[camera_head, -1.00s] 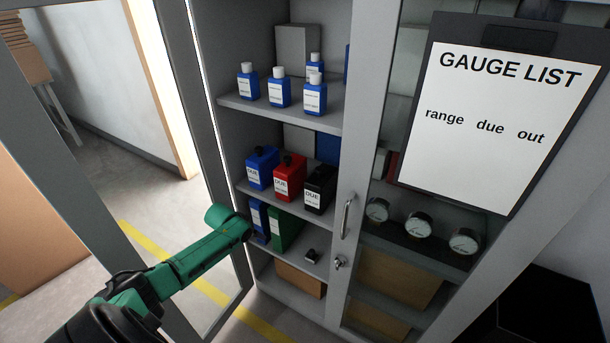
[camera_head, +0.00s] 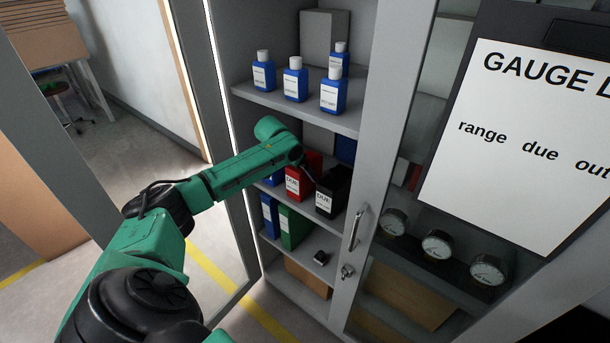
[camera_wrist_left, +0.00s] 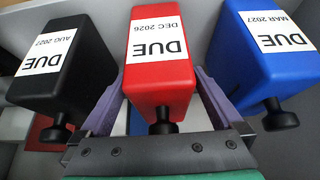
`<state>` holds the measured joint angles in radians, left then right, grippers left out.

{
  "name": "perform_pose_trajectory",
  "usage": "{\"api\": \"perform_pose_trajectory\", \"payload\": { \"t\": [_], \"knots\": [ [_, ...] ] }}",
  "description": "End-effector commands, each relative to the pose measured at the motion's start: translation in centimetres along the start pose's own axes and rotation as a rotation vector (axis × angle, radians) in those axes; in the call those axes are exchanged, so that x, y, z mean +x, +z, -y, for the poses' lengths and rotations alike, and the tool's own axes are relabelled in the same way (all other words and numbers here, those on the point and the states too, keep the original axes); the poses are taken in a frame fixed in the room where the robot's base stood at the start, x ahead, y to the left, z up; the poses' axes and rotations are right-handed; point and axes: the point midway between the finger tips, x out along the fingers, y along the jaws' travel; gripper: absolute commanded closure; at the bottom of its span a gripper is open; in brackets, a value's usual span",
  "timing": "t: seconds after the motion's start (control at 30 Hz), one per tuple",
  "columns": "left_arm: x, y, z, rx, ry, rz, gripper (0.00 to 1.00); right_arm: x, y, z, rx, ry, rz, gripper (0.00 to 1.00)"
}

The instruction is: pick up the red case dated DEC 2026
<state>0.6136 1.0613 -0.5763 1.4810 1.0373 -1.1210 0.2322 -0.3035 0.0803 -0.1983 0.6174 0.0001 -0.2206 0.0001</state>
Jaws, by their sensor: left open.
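The red case (camera_head: 297,186) stands on the middle shelf of the open cabinet, between a black case and a blue case. In the left wrist view, which shows it upside down, the red case (camera_wrist_left: 160,88) has a label reading DUE DEC 2026 and a black knob. My left gripper (camera_wrist_left: 159,80) is open, with one purple finger on each side of the red case; I cannot tell whether they touch it. In the head view my left arm reaches in over the shelf, hiding part of the red case. My right gripper is not in view.
The black case (camera_wrist_left: 65,75) is labelled AUG 2027 and the blue case (camera_wrist_left: 262,65) MAR 2027, both close beside the fingers. Blue bottles (camera_head: 295,80) stand on the shelf above. A green case (camera_head: 290,226) stands below. A glass door (camera_head: 190,80) is at the left.

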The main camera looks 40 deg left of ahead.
Motion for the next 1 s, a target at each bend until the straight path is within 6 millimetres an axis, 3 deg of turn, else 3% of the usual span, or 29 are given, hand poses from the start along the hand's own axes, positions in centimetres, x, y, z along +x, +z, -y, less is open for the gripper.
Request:
{"api": "perform_pose_trajectory", "payload": {
  "t": [0.13, 0.33, 0.37, 0.6, 0.87, 1.0],
  "knots": [
    [2.2, 0.0, 0.0, -0.002, 0.0, -0.001, 0.0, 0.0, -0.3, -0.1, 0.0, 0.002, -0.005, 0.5],
    [2.4, 0.0, 0.1, 0.001, -0.001, -0.001, 0.0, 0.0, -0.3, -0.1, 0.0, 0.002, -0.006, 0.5],
    [2.4, 0.0, 0.0, 0.001, -0.001, -0.001, 0.08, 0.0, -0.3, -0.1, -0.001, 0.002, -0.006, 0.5],
    [2.4, 0.0, 0.1, 0.0, -0.001, -0.001, 0.99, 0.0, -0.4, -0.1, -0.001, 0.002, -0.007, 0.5],
    [2.2, -0.1, 0.1, 0.0, -0.001, -0.004, 1.0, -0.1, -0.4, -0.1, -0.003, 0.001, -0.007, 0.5],
    [1.6, -0.5, 0.1, 0.0, -0.001, -0.004, 1.0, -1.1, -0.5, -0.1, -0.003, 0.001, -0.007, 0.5]
  ]
}}
